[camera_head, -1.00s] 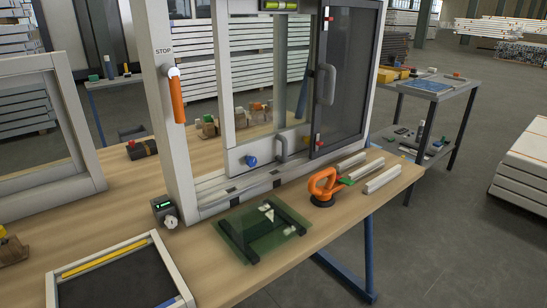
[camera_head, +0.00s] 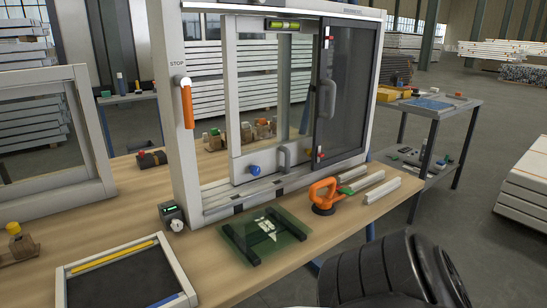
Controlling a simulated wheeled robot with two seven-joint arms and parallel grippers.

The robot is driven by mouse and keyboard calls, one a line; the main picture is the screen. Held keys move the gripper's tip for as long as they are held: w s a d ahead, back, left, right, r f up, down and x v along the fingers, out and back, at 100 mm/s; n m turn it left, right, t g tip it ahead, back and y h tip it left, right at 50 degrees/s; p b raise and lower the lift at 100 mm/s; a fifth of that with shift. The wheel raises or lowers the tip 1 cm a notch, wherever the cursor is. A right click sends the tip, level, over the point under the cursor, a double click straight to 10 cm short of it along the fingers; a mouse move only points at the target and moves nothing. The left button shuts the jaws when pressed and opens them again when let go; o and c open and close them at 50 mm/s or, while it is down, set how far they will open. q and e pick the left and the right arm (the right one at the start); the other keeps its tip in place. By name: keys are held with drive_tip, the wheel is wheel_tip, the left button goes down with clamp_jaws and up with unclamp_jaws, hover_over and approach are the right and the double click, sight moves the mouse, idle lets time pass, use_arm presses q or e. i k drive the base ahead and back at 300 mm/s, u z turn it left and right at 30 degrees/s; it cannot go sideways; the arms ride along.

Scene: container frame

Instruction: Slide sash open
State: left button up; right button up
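The window frame (camera_head: 184,160) stands upright on the wooden workbench. Its dark mesh sash (camera_head: 347,90) is at the right side of the frame and has a grey vertical handle (camera_head: 326,99). A lighter sash (camera_head: 236,130) with a grey handle (camera_head: 285,157) and a blue knob (camera_head: 254,170) sits behind and to its left. An orange handle (camera_head: 187,104) is on the left post under the word STOP. A dark, rounded part of my arm shows at the bottom right, apart from the frame. Neither gripper's fingers are in view.
An orange suction lifter (camera_head: 323,196), light profiles (camera_head: 381,190) and a green glass pane (camera_head: 265,236) lie before the frame. A small device (camera_head: 172,215) stands by the left post. A mesh panel (camera_head: 127,283) lies front left. A side table (camera_head: 434,108) stands at right.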

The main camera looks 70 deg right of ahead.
sight(280, 156)
drive_tip(key=k, duration=0.45)
drive_tip(key=z, duration=0.95)
